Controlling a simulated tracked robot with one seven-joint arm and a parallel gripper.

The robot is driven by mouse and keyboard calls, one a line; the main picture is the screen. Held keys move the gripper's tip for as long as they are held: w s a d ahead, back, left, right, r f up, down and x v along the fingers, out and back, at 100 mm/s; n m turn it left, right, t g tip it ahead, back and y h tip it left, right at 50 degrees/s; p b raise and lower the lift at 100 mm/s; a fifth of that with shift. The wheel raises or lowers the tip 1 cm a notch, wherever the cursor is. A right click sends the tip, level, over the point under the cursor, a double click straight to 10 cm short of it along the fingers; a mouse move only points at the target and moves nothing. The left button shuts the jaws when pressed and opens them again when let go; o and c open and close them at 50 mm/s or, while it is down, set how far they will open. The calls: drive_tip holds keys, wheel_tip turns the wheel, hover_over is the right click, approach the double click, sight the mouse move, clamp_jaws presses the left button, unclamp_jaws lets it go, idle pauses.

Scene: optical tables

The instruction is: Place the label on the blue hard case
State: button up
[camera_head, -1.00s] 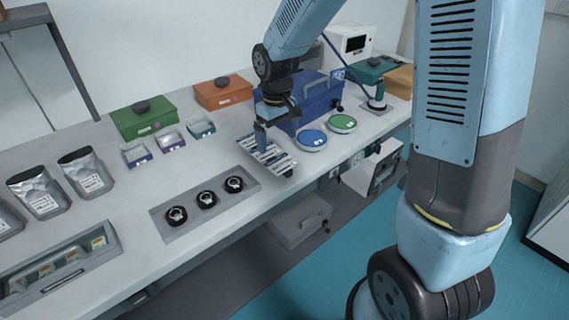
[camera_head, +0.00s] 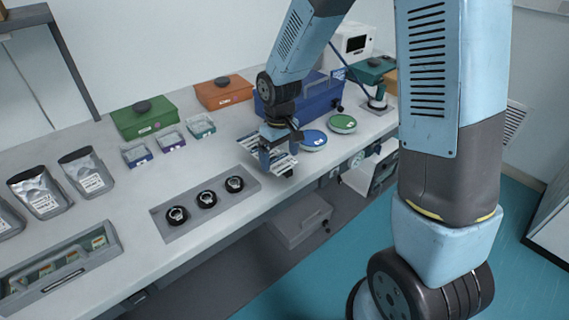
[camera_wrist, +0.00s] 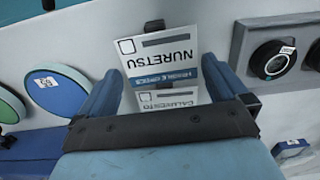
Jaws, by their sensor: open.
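The blue hard case (camera_head: 318,97) stands closed at the back of the bench, partly hidden by my arm; a dark blue part of it (camera_wrist: 32,147) shows at the lower left of the wrist view. A white label (camera_wrist: 160,48) with a blue strip, reading NURETSU upside down, lies on a rack in front of the case. A second label (camera_wrist: 172,97) lies behind it, closer to my wrist. My gripper (camera_wrist: 158,68) is open over the rack, its fingers on either side of the labels in view. Contact cannot be told. In the head view my gripper (camera_head: 272,161) hides part of the rack (camera_head: 250,142).
A blue round lid (camera_head: 313,140) and a green one (camera_head: 342,123) lie right of the rack. Small clear boxes (camera_head: 170,140) and a green case (camera_head: 145,118) are farther back left.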

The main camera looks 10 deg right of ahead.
drive_tip(key=shift+f, duration=0.25)
idle(0.3)
drive_tip(key=shift+c, duration=0.4)
drive_tip(key=c, duration=0.8)
drive_tip(key=shift+o, duration=0.2)
drive_tip(key=shift+r, duration=0.1)
